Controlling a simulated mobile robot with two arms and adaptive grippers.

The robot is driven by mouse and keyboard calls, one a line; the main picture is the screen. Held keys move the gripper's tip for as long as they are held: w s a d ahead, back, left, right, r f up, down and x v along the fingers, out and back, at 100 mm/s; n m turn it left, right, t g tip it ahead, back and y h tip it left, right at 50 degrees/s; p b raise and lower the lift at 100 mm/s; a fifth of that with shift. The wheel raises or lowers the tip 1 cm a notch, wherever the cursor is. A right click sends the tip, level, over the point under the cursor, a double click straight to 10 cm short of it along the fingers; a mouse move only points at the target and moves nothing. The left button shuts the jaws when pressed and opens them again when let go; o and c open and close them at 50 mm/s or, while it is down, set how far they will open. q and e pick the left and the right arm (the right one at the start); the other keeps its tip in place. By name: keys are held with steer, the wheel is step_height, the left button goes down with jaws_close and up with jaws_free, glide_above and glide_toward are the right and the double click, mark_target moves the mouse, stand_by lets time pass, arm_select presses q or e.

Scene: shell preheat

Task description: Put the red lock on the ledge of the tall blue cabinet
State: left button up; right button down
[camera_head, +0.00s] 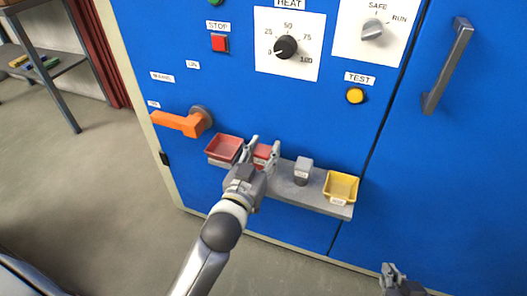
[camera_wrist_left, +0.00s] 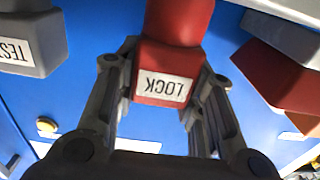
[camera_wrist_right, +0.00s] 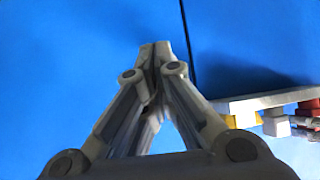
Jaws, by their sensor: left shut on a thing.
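The red lock (camera_head: 262,152) has a white LOCK label, which reads upside down in the left wrist view (camera_wrist_left: 168,88). My left gripper (camera_head: 262,146) is shut on it, one finger on each side. In the head view the lock is at the grey ledge (camera_head: 321,205) of the tall blue cabinet (camera_head: 300,120), between a red tray and a grey block. I cannot tell whether it touches the ledge, as my gripper hides its lower part. My right gripper (camera_head: 391,270) is low at the right, away from the ledge; its fingertips meet, empty, in the right wrist view (camera_wrist_right: 154,55).
The red tray (camera_head: 224,148), the grey block labelled TEST (camera_head: 303,171) and a yellow tray (camera_head: 341,187) are along the ledge. An orange handle (camera_head: 180,123) sticks out at the left. A door handle (camera_head: 448,65) is at upper right.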

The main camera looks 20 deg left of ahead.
arm_select(q)
steer(key=o, duration=1.1)
steer(key=shift+c, duration=0.2)
arm_select(e)
steer(key=shift+w, duration=0.1)
arm_select(q)
steer(key=s+p, duration=0.1)
steer(key=s, duration=1.1)
steer(key=s+a+f+m+g, duration=0.1)
steer(key=s+f+g, duration=0.3)
steer(key=f, duration=0.3)
steer(key=s+a+f+g, duration=0.1)
steer(key=s+f+g, duration=0.3)
steer(key=f+g, duration=0.3)
steer(key=shift+s+f+m, duration=0.35)
steer(key=shift+f+m, duration=0.05)
arm_select(e)
steer(key=s+f+g, duration=0.1)
steer(key=s+d+f+g, duration=0.1)
steer(key=s, duration=0.1)
steer(key=s+f, duration=0.1)
steer(key=s, duration=0.1)
steer(key=shift+d+g+h, duration=0.3)
steer(key=shift+g+h, duration=0.1)
